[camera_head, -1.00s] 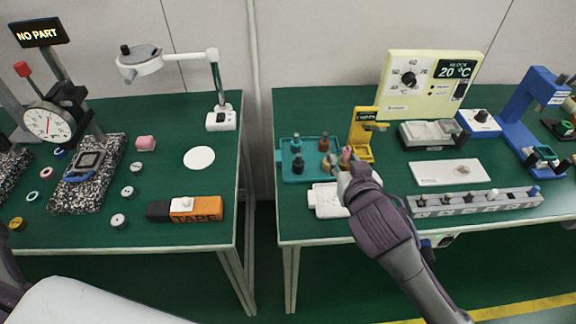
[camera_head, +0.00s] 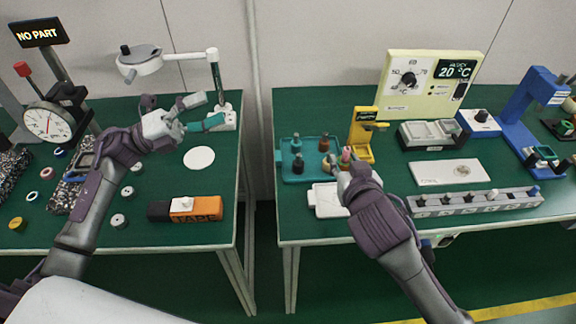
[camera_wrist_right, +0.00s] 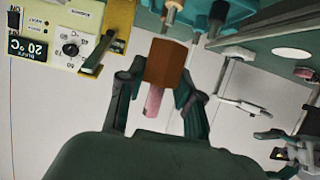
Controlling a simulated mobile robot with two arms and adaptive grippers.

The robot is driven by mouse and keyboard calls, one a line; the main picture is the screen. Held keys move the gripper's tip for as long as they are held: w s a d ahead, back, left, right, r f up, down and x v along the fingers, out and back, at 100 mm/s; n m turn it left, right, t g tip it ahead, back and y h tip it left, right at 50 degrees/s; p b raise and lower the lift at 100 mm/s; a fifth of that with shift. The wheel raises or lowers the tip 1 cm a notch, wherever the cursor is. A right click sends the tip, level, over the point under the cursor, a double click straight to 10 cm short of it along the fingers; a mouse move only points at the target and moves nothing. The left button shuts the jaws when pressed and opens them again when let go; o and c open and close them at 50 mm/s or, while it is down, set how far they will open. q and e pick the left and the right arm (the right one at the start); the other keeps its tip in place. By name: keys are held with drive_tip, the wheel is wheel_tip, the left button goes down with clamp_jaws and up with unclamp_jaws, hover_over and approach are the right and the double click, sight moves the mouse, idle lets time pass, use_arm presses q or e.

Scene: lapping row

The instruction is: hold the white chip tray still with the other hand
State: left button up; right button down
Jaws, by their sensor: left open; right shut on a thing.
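A shallow white tray (camera_head: 325,203) with a small tab on its left lies at the front left of the right-hand table. My right gripper (camera_head: 347,166) is above its right part and hides some of it. The right gripper is shut on a small brown and pink piece, pink in the head view (camera_head: 346,153) and mostly brown in the wrist view (camera_wrist_right: 164,66). My left gripper (camera_head: 212,110) is open and empty over the back of the left-hand table, beside the magnifier stand (camera_head: 217,80), well away from the white tray.
A yellow stand (camera_head: 362,138), a white plate (camera_head: 447,172) and a grey rack (camera_head: 470,204) are near the right gripper. A gap separates the tables. An orange tape box (camera_head: 205,209) lies left.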

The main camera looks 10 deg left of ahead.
use_arm(q)
drive_tip(key=s+d+f+m+g+y, duration=0.1)
drive_tip(key=d+f+m+g+y, duration=0.1)
drive_tip(key=d+m+g, duration=0.4)
drive_tip(key=s+d+f+m+g+y, duration=0.1)
drive_tip(key=d+f+m+g+y, duration=0.15)
drive_tip(key=d, duration=0.65)
drive_tip(key=m+y, duration=0.7)
drive_tip(key=y, duration=0.1)
hover_over(308, 198)
drive_tip(key=s+a, duration=0.3)
drive_tip(key=a, duration=0.1)
wheel_tip(308, 198, down, 6)
drive_tip(key=w+d+f, duration=0.1)
drive_tip(key=f, duration=0.3)
drive_tip(key=w+d+f+y, duration=0.1)
drive_tip(key=f, duration=0.3)
drive_tip(key=d+f+y, duration=0.1)
drive_tip(key=f, duration=0.3)
drive_tip(key=shift+w+d+f+m, duration=0.1)
drive_tip(key=shift+w+d+m, duration=0.15)
drive_tip(key=shift+w+d, duration=0.15)
